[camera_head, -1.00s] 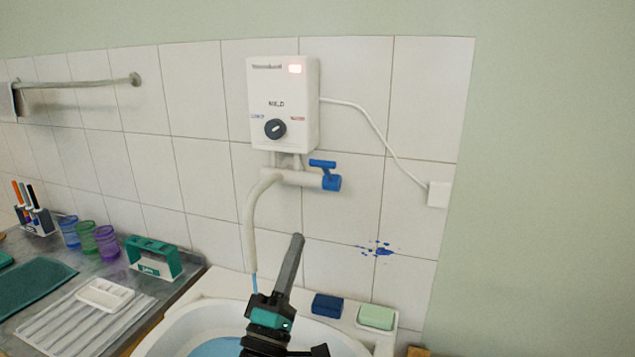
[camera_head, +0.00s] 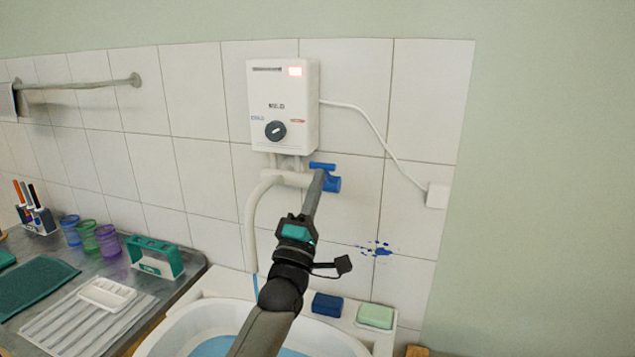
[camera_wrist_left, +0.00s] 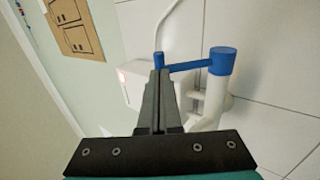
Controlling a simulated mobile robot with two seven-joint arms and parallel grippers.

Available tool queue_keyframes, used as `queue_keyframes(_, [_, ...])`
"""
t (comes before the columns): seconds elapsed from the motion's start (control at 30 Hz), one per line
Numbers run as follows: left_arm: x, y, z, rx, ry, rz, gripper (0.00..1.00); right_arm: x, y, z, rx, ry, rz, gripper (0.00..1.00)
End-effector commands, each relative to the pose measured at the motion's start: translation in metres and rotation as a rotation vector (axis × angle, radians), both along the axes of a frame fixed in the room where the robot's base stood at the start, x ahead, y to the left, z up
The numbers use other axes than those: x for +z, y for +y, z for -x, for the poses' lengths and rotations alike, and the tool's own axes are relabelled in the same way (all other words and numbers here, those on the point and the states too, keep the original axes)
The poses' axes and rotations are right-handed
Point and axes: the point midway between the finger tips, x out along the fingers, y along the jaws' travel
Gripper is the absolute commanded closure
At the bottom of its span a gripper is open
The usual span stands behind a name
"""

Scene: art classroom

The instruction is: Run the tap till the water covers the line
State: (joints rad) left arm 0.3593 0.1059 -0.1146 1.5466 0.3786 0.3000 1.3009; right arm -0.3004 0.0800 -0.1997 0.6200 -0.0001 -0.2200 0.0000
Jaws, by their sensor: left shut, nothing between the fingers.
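The tap has a blue handle (camera_head: 327,177) on a pale body (camera_head: 290,178) and a curved spout (camera_head: 252,225). Blue water runs down from the spout into the white basin (camera_head: 165,340), where blue water (camera_head: 212,346) lies. The line is not visible. My left gripper (camera_head: 318,178) is shut and empty, its fingertips at the tap handle in the head view. In the left wrist view, the shut fingers (camera_wrist_left: 157,80) lie just beside the end of the handle's blue lever (camera_wrist_left: 185,66); I cannot tell whether they touch. My right gripper is out of view.
A white water heater (camera_head: 283,105) with a lit red light hangs above the tap, its cable running right to a wall box (camera_head: 437,195). A blue sponge (camera_head: 327,304) and green soap (camera_head: 375,316) sit on the basin's back ledge. Cups and a tray (camera_head: 105,294) stand left.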

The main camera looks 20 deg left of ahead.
Motion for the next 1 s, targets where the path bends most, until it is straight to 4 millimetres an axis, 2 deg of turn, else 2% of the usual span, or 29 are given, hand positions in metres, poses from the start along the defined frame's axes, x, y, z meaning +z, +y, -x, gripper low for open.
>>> queue_keyframes(0.57, [0.003, 0.0, -0.003, 0.0, 0.009, 0.0, 1.0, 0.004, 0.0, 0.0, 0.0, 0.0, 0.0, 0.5])
queue_keyframes(0.77, [0.011, 0.0, -0.005, 0.0, 0.051, 0.0, 1.0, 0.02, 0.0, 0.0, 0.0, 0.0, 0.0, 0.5])
queue_keyframes(1.0, [0.022, 0.0, -0.011, -0.001, 0.146, -0.004, 1.0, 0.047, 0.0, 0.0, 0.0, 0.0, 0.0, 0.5])
